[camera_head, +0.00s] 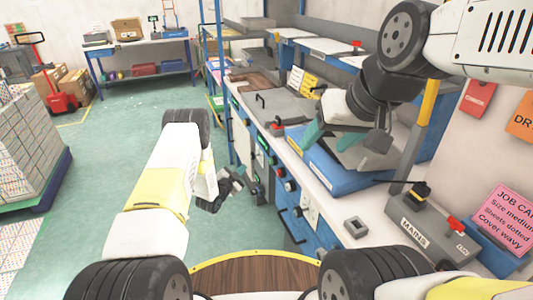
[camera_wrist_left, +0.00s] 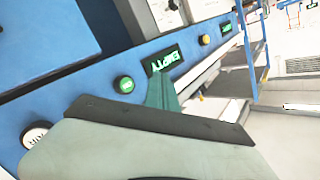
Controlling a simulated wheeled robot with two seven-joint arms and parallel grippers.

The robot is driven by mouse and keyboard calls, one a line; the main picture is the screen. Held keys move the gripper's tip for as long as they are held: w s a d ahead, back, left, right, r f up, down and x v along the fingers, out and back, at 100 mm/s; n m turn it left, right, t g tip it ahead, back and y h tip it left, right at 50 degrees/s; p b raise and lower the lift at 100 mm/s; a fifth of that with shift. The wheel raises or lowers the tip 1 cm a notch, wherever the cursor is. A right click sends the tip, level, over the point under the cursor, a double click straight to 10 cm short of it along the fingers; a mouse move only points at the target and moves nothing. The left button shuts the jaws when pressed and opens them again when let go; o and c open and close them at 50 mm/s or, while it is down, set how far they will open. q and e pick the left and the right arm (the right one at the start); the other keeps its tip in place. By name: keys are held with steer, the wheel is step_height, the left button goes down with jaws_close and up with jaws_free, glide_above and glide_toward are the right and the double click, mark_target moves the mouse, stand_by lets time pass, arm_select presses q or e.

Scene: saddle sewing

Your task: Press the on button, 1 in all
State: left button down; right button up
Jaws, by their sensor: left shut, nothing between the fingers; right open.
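A green button (camera_wrist_left: 125,84) sits on a blue panel (camera_wrist_left: 75,110) in the left wrist view; its label is unreadable. A white button (camera_wrist_left: 36,136) with dark lettering is at the lower left, and a yellow button (camera_wrist_left: 204,40) is farther along. My left gripper (camera_wrist_left: 161,82) is shut and empty, its teal tip beside the green button, overlapping the lower edge of a lit display (camera_wrist_left: 165,59). Contact with the panel cannot be told. In the head view my left gripper (camera_head: 238,180) is at the bench front. My right gripper (camera_head: 345,140) is open above the bench top.
The bench front (camera_head: 285,185) carries several knobs and displays. A grey labelled box (camera_head: 420,225) and a pink job card (camera_head: 505,215) are at the right. The green floor left of the bench is clear.

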mark_target(272, 161)
arm_select(q)
steer(key=shift+d, duration=0.1)
steer(key=w+d, duration=0.2)
steer(key=d, duration=0.6)
steer(key=shift+w, duration=0.4)
steer(key=shift+d, duration=0.15)
stand_by(1.6)
steer(key=shift+w+d, duration=0.1)
steer(key=shift+d, duration=0.25)
